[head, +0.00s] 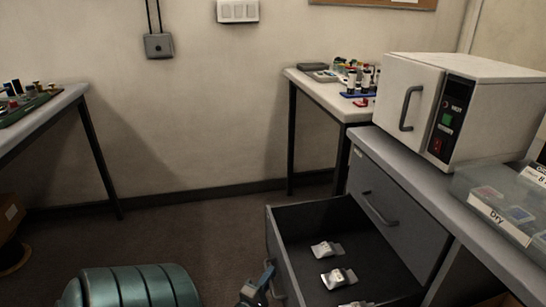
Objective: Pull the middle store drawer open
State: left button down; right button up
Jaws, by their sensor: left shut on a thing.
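The store drawer (311,214) below the closed top one is pulled well out from the grey cabinet. Its front panel faces left and its inside is in view. Several small silver packets with white labels (338,277) lie on its dark floor. My left gripper (262,286) is at the bottom edge of the head view, low against the outside of the drawer front. It is shut on the drawer handle (276,287), which is partly hidden by the gripper and the frame edge. My right gripper is not in view.
The closed top drawer (400,222) has a grey bar handle. A white oven (450,105) and a clear box (500,205) stand on the counter above. A teal ridged rounded object (130,287) is at lower left. The floor (190,235) between is clear.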

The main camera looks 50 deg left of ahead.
pick_arm(q)
jog(key=c, duration=1.5)
grip_release()
jog(key=shift+s, duration=0.1)
jog(key=v, duration=1)
jog(key=shift+s+d+f, duration=0.1)
jog(key=shift+s+d, duration=0.05)
jog(key=shift+s, duration=0.15)
